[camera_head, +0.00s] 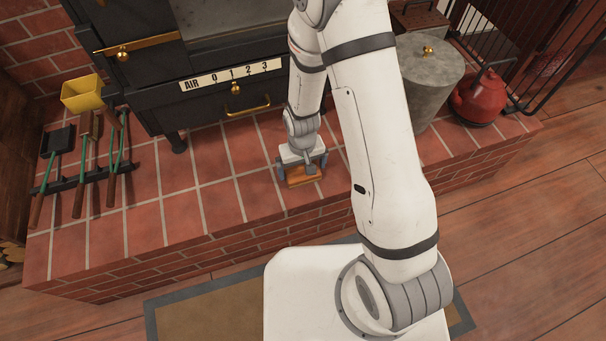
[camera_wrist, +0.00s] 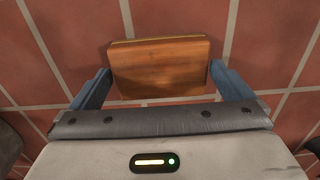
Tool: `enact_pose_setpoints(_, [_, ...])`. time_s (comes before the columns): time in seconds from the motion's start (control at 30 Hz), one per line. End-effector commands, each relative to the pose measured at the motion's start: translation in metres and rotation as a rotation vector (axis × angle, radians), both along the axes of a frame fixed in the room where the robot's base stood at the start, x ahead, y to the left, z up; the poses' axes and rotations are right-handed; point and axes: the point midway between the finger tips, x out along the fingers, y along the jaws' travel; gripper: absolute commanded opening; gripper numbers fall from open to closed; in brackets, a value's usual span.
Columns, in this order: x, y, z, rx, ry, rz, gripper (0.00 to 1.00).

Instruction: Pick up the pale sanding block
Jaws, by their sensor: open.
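The sanding block (camera_wrist: 160,68) is a wooden, orange-brown rectangle with a thin yellowish strip along its far edge in the wrist view. It lies on the red tiled hearth. In the head view the block (camera_head: 303,176) is partly hidden by my gripper (camera_head: 302,172). In the wrist view my gripper (camera_wrist: 158,84) is open, its two blue fingers on the left and right sides of the block. Small gaps seem to show between fingers and block; I cannot tell how far down the fingertips reach.
A black stove (camera_head: 220,60) stands behind. A grey lidded canister (camera_head: 428,85) and a red kettle (camera_head: 478,98) stand at the right. The hearth left of the block is clear.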

Motion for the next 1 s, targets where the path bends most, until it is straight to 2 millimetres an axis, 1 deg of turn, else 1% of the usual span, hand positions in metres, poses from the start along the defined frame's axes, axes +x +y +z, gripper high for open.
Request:
enact_pose_setpoints(0.03, [0.0, 0.0, -0.004, 0.0, -0.001, 0.0, 1.0])
enact_pose_setpoints(0.23, [0.001, 0.0, -0.002, 0.001, -0.002, 0.001, 0.99])
enact_pose_setpoints(0.63, [0.0, 0.001, -0.002, 0.0, -0.001, 0.001, 0.66])
enact_pose_setpoints(0.87, [0.0, 0.001, -0.001, 0.001, -0.002, 0.002, 0.66])
enact_pose_setpoints(0.97, [0.0, 0.001, 0.008, 0.001, -0.002, 0.002, 0.66])
enact_pose_setpoints(1.0, [0.001, 0.001, 0.015, 0.001, -0.003, 0.002, 0.66])
